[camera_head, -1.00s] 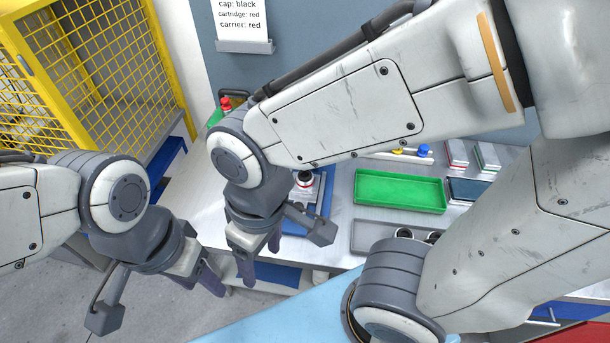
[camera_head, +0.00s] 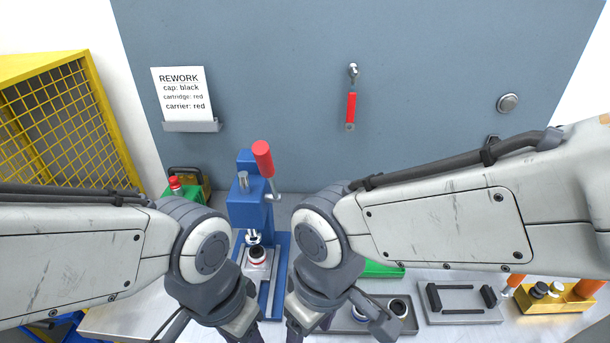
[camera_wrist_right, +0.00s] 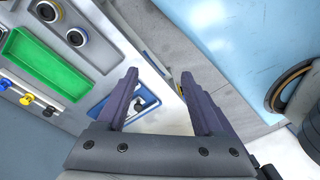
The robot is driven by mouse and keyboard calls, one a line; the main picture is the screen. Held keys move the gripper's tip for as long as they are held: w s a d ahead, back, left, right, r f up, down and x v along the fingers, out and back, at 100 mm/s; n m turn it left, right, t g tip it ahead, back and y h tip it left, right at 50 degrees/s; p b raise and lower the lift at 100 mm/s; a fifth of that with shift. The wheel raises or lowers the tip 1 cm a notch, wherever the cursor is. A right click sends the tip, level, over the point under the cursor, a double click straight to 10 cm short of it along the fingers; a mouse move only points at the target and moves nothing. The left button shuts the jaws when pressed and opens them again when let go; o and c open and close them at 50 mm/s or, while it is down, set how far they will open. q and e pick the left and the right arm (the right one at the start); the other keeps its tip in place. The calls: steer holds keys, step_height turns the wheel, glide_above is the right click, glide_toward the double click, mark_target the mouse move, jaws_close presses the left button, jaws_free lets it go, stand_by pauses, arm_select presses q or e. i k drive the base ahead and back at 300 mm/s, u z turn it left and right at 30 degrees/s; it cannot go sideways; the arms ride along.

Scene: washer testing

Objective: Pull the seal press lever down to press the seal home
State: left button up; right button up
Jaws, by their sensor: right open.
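The blue seal press (camera_head: 246,208) stands on the bench in the head view. Its lever has a red grip (camera_head: 263,158) that points up.
A green tray (camera_wrist_right: 45,64) lies on the bench. A grey tray with round parts (camera_head: 407,325), a grey fixture (camera_head: 460,303) and a yellow holder (camera_head: 557,300) stand to the right. A yellow cage (camera_head: 62,125) is at left. A rework note (camera_head: 183,95) hangs on the wall.

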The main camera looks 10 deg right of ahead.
mark_target(261, 151)
steer(key=u, duration=2.05)
steer(key=k, duration=0.35)
steer(key=z, duration=1.3)
